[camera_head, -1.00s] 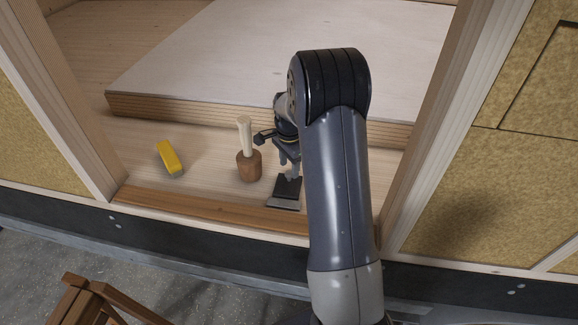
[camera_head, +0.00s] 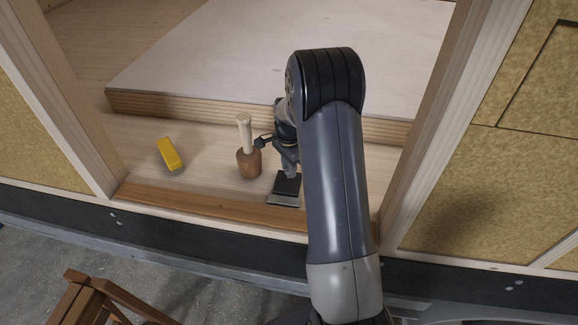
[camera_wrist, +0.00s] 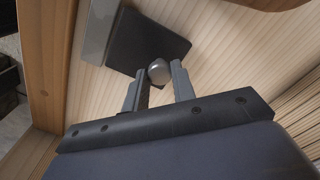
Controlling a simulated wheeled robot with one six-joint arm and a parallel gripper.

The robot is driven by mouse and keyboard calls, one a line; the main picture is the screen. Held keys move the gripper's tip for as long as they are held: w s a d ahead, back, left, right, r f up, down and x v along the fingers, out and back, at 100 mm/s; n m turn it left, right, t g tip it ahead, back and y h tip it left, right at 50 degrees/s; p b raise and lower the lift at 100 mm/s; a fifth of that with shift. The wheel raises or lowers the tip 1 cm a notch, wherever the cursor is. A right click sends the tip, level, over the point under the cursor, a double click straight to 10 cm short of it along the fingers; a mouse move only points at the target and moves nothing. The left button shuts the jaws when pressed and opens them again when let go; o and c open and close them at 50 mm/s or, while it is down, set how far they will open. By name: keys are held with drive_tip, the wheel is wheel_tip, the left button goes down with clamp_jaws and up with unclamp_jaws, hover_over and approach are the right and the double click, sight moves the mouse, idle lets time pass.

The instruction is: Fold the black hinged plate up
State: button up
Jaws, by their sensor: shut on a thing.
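The black hinged plate (camera_head: 288,184) lies flat on the pale wooden floor behind the sill, with a grey metal leaf (camera_head: 283,199) along its near side. In the wrist view the black plate (camera_wrist: 147,42) and the grey leaf (camera_wrist: 98,30) are at the top. A round grey knob (camera_wrist: 158,72) is at the plate's edge. My gripper (camera_wrist: 159,84) has one finger on each side of the knob and is shut on it. In the head view my gripper (camera_head: 290,173) is at the plate's far edge, partly hidden by my arm.
A wooden mallet (camera_head: 249,164) stands upright on its head, handle up, just left of my gripper. A yellow block (camera_head: 169,155) lies further left. A raised pale panel (camera_head: 250,60) is behind. Wooden posts frame the opening on both sides, and a brown sill (camera_head: 210,209) runs in front.

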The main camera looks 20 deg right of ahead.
clamp_jaws()
